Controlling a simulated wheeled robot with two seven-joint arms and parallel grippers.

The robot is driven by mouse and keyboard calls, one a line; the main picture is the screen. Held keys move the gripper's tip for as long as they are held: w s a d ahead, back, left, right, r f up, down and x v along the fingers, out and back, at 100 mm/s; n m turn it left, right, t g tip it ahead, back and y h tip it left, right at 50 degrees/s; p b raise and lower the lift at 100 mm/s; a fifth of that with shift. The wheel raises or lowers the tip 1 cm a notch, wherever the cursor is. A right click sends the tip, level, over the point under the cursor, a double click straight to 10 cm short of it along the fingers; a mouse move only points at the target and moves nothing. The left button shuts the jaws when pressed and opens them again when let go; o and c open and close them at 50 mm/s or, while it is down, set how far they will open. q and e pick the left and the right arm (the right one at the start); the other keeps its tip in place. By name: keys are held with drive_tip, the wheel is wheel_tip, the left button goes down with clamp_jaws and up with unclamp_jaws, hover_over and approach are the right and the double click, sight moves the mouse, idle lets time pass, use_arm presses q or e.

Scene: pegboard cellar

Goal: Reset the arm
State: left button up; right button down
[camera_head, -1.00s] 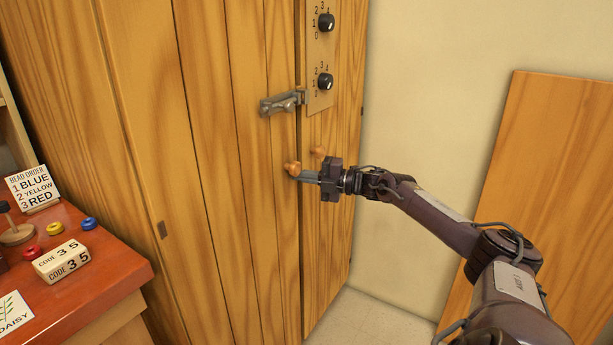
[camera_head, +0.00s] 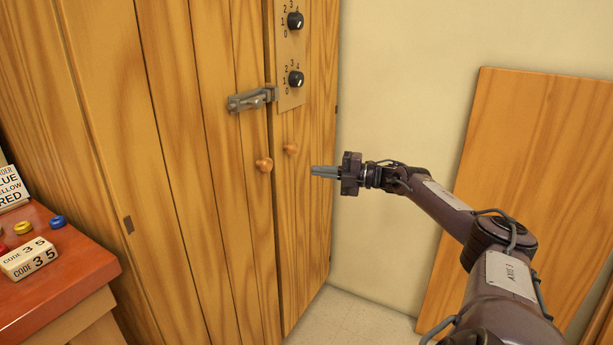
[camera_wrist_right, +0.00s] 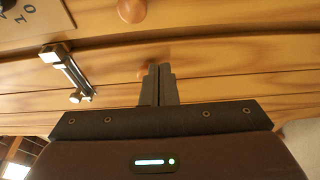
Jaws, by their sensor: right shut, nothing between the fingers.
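My right gripper (camera_head: 324,171) is shut and empty, in front of the wooden cabinet's right door (camera_head: 308,215). It is apart from the two round wooden knobs, the left knob (camera_head: 264,164) and the right knob (camera_head: 290,150), and stands to the right of both. In the right wrist view its closed fingers (camera_wrist_right: 158,84) point toward the cabinet, with one knob (camera_wrist_right: 131,10) at the top and another (camera_wrist_right: 145,72) partly hidden behind the fingers. My left gripper is not in view.
A metal latch (camera_head: 252,99) crosses the gap between the cabinet doors, below two black dials (camera_head: 295,20) (camera_head: 295,79). A red-topped desk (camera_head: 70,275) with a code block (camera_head: 29,258) stands at left. A wooden panel (camera_head: 535,160) leans on the wall at right.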

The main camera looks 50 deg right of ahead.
drive_tip(key=shift+s+d, duration=0.15)
drive_tip(key=shift+d, duration=0.15)
drive_tip(key=shift+f, duration=0.1)
